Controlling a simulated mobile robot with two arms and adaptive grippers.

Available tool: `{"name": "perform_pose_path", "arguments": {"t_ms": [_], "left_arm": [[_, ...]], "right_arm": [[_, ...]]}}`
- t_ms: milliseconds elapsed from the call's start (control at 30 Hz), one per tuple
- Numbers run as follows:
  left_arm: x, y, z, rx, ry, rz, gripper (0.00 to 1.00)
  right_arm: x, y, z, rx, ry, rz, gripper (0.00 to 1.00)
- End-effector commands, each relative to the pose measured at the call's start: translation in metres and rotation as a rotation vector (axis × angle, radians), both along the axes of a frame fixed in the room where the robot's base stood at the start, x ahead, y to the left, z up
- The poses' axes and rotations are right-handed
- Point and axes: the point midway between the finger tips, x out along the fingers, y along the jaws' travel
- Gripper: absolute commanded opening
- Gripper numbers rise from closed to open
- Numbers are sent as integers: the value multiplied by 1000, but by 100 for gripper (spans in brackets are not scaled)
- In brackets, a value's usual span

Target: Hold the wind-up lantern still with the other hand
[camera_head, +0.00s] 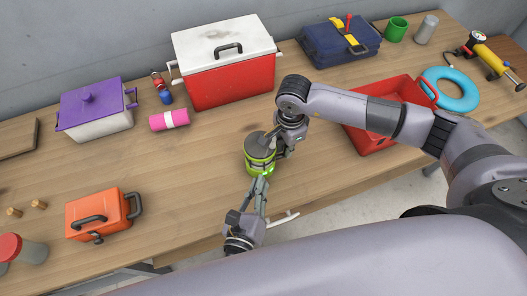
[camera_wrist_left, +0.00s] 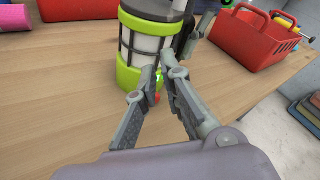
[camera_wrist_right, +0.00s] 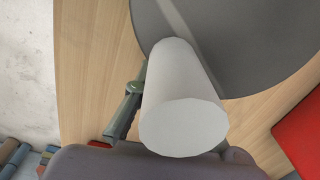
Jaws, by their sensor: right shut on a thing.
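The wind-up lantern (camera_head: 260,155), grey-topped with lime-green bands, stands upright near the table's front edge. The left wrist view shows its clear caged body (camera_wrist_left: 143,45) and a small red spot low on its front. My left gripper (camera_head: 260,180) is in front of the lantern's base, its fingers partly apart with a narrow gap; whether they touch it is unclear. My right gripper (camera_head: 275,140) is above the lantern, shut on a pale cylindrical crank knob (camera_wrist_right: 183,110). The lantern's wide grey top (camera_wrist_right: 240,40) lies behind the knob; the knob hides part of the fingers.
A red basket (camera_head: 372,138) stands right of the lantern, under my right arm. An orange case (camera_head: 98,215) is at left. A pink roll (camera_head: 168,120), red cooler (camera_head: 233,82) and purple-lidded box (camera_head: 95,125) stand behind. The wood between the case and lantern is clear.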

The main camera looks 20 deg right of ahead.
Motion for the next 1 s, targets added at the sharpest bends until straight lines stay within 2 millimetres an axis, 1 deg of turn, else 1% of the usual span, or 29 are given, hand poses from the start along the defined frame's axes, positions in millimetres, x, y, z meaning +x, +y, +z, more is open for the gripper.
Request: {"name": "perform_pose_path", "arguments": {"t_ms": [33, 67, 167, 267, 400, 500, 600, 667, 767, 867, 1000], "left_arm": [[3, 12, -7, -75, 70, -33, 3], [4, 18, -9, -131, 118, -55, 1], [6, 37, -8, -318, 272, -122, 0], [6, 54, 4, -498, 410, -193, 0], [5, 75, 31, -702, 561, -283, 0], [4, 85, 48, -800, 636, -334, 0], [2, 91, 60, -859, 680, -369, 0], [2, 92, 64, -878, 694, -382, 0], [5, 87, 67, -891, 702, -389, 0], [13, 74, 68, -891, 701, -390, 0], [26, 48, 68, -890, 698, -392, 0]], "right_arm": [[0, 0, 0, 0, 0, 0, 0], [0, 0, 0, 0, 0, 0, 0], [0, 0, 0, 0, 0, 0, 0], [0, 0, 0, 0, -1, 0, 0], [0, 0, 0, 0, -1, 0, 0], [0, 0, 0, 0, -1, 0, 0], [0, 0, 0, 0, -1, 0, 0], [0, 0, 0, 0, -1, 0, 0], [0, 0, 0, 1, -1, 0, 0], [0, 0, 0, 1, -1, 0, 0], [0, 0, 0, 1, -1, 0, 0]]}}
